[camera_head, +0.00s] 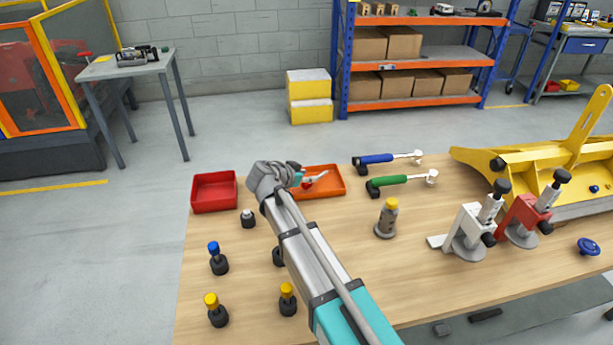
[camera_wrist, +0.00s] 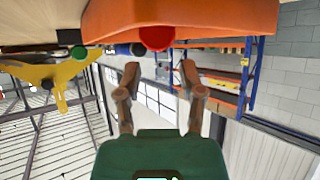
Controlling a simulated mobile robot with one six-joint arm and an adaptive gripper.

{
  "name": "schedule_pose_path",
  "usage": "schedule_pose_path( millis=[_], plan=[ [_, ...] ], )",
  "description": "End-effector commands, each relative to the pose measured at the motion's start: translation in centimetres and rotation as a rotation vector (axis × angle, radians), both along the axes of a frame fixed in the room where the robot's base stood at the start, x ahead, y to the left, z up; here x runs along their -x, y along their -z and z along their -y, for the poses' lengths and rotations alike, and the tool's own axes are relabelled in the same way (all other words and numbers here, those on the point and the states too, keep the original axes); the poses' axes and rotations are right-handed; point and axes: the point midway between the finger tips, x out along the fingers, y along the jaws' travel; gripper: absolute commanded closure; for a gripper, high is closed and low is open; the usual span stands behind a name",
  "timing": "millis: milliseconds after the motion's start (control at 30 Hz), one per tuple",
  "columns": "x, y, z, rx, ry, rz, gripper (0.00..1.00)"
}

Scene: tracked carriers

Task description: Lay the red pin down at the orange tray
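The orange tray (camera_head: 335,190) sits at the far edge of the wooden table. In the wrist view, which is upside down, its orange wall (camera_wrist: 200,18) fills the top. A small red piece, apparently the red pin (camera_head: 308,185), shows at the tray beside my gripper. Its round red head (camera_wrist: 157,39) stands past the tray's rim in the wrist view; the rest of it is hidden. My gripper (camera_head: 318,176) is over the tray. In the wrist view its fingers (camera_wrist: 160,72) are spread with nothing between them, and the red head is beyond the fingertips.
A red bin (camera_head: 214,192) stands left of the tray. Blue (camera_head: 387,158) and green (camera_head: 400,180) handled tools lie to the right. Several dark-based pins, such as a blue-topped one (camera_head: 216,257), stand front left. A grey yellow-topped piece (camera_head: 387,217) and clamps stand right.

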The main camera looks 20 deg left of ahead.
Motion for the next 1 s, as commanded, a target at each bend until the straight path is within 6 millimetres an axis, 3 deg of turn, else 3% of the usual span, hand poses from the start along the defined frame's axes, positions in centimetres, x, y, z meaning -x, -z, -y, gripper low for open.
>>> schedule_pose_path(
  millis=[100,567,1000],
  plan=[
    [0.0,0.0,0.0,0.000,0.000,0.000,0.25],
    [0.1,-0.2,-0.1,0.000,-0.001,0.000,0.25],
    [0.1,-2.9,-0.1,0.000,-0.001,0.000,0.25]
  ],
)
